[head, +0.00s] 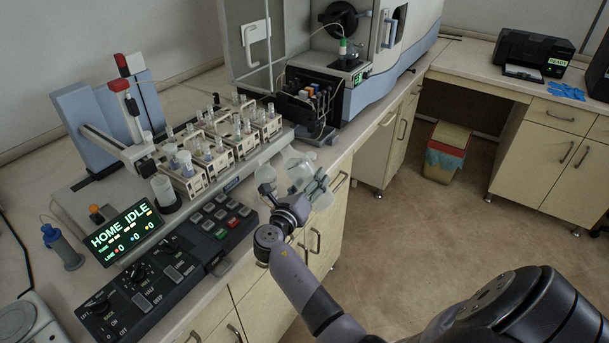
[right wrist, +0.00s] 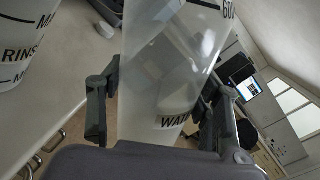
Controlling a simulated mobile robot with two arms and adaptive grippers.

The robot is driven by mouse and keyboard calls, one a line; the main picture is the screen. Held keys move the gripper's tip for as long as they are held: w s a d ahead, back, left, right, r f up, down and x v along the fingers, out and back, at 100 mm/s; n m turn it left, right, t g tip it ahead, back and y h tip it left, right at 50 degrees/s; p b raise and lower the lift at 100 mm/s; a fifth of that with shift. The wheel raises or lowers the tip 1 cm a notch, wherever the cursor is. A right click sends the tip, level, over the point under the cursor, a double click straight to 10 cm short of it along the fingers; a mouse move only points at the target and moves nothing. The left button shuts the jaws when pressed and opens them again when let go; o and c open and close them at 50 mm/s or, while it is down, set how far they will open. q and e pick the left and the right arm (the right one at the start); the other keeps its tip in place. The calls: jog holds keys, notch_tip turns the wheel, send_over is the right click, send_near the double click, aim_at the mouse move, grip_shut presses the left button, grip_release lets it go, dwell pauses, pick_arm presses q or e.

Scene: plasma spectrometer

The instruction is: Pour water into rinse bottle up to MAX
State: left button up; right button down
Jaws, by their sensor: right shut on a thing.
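My right gripper (head: 293,188) is at the bench's front edge. In the right wrist view my right gripper (right wrist: 160,95) has a finger on each side of a translucent container marked "WAT..." (right wrist: 165,75) and is shut on it. The held container (head: 300,172) shows pale and partly hidden in the head view. The rinse bottle (right wrist: 25,45), white with black "RINS..." lettering and level lines, stands to the left of the held container in the wrist view, apart from it. Its liquid level cannot be made out. No stream of water shows. My left gripper is out of view.
A control panel (head: 150,280) with a "HOME IDLE" display (head: 124,231) lies along the bench front. The autosampler racks (head: 215,150) with several vials stand behind it. The spectrometer (head: 400,50) is at the back. A waste bin (head: 446,152) stands on the open floor.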

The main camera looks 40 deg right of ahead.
aim_at(306, 176)
jog(key=shift+w+r+n+p, duration=0.1)
jog(key=shift+r+n+p, duration=0.4)
jog(key=shift+n+p, duration=0.65)
jog(key=shift+r+n+p, duration=0.5)
jog(key=shift+n+p, duration=0.15)
jog(key=shift+p, duration=0.9)
jog(key=shift+r+n+p, duration=0.25)
jog(key=shift+n+p, duration=0.45)
jog(key=shift+p, duration=0.35)
jog(key=shift+n+p, duration=0.5)
notch_tip(306, 176, up, 2)
jog(key=n+p, duration=0.2)
jog(key=p, duration=0.3)
jog(key=shift+d+t, duration=0.1)
jog(key=shift+t, duration=0.2)
jog(key=shift+s+f, duration=0.15)
jog(key=shift+s, duration=0.05)
